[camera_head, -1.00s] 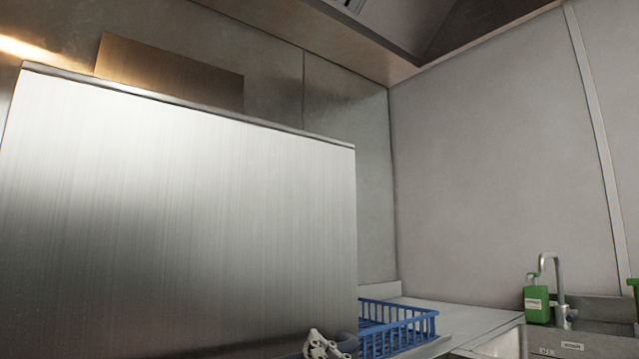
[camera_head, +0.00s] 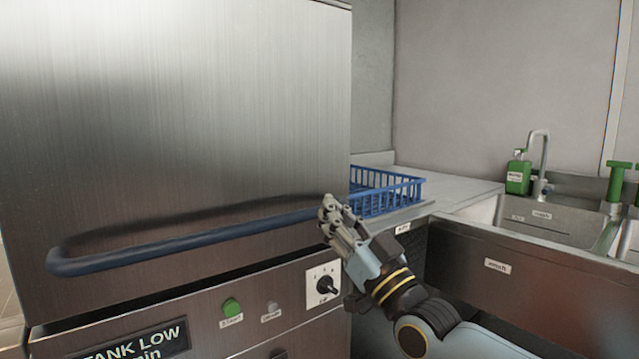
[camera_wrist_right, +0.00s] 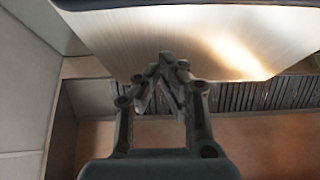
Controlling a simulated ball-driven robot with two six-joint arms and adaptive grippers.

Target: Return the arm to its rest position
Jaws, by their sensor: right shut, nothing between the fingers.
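My right gripper (camera_head: 331,213) is at the right end of the dark bar handle (camera_head: 190,238) of a steel machine in the head view. From this angle I cannot tell whether it touches the bar. The right arm comes in from the lower right, its forearm in front of the machine's right edge. In the right wrist view the gripper (camera_wrist_right: 167,62) has its fingertips together with nothing between them. A brushed metal surface (camera_wrist_right: 200,40) lies beyond them. My left gripper is in neither view.
The machine's hood (camera_head: 170,110) fills the left. Below it are a rotary knob (camera_head: 327,285), a green button (camera_head: 231,306) and a "TANK LOW" sign (camera_head: 138,344). A blue rack (camera_head: 386,192) stands on the counter behind. A sink (camera_head: 545,213) with a tap and green bottle (camera_head: 518,177) is right.

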